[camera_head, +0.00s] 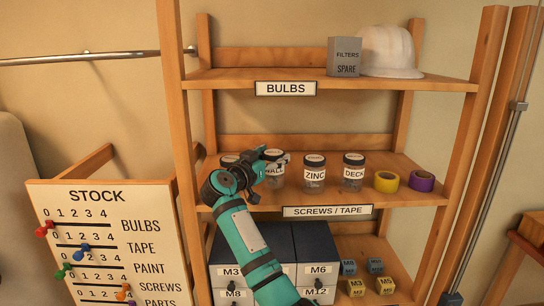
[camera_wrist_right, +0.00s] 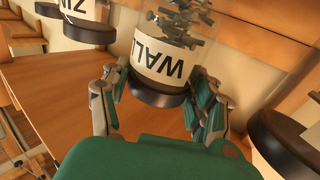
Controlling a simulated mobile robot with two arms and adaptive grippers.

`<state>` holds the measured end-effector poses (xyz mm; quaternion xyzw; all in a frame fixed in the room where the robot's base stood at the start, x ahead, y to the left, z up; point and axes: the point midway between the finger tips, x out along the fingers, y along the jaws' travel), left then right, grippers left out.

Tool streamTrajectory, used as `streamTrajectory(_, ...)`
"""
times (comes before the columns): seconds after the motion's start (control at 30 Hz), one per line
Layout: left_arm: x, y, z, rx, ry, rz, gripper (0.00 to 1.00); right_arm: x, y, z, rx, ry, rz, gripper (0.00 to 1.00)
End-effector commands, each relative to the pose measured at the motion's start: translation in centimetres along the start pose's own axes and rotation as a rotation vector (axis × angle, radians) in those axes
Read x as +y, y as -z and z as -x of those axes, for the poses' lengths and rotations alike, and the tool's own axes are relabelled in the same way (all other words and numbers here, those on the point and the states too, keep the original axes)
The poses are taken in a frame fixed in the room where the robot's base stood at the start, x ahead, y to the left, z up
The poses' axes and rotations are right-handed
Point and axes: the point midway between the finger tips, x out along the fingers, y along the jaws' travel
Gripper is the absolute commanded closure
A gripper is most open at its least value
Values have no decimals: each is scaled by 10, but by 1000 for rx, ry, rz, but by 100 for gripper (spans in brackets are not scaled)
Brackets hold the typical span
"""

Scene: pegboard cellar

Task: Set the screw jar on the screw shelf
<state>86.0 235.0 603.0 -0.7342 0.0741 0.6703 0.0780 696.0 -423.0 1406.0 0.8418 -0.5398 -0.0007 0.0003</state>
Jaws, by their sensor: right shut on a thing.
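A clear screw jar with a dark lid and a white WALL label (camera_head: 276,171) is at the screw shelf (camera_head: 400,203), whose front sign reads SCREWS / TAPE. My right gripper (camera_head: 268,172) is at this jar, partly covering it. In the right wrist view the WALL jar (camera_wrist_right: 165,60) appears upside down with screws inside, between the two fingers of my right gripper (camera_wrist_right: 155,85), which is shut on it. I cannot tell whether its base touches the shelf board. My left gripper is not in view.
Another jar (camera_head: 229,160) is close on the left, partly hidden. The BULBS shelf (camera_head: 400,85) is above.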

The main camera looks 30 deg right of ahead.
Motion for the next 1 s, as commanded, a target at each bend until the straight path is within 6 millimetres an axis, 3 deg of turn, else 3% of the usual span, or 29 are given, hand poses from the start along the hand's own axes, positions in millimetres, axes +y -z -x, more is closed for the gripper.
streamTrajectory(0.1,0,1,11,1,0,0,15,0,-8,0,4,0,0,87)
streamTrajectory(0.5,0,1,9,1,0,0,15,0,-15,0,2,1,-2,87)
streamTrajectory(0.53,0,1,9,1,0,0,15,0,-17,0,0,1,-1,38)
streamTrajectory(0.7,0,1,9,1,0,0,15,0,-17,0,0,0,-1,16)
streamTrajectory(1.0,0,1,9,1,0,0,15,0,-15,0,1,0,-2,15)
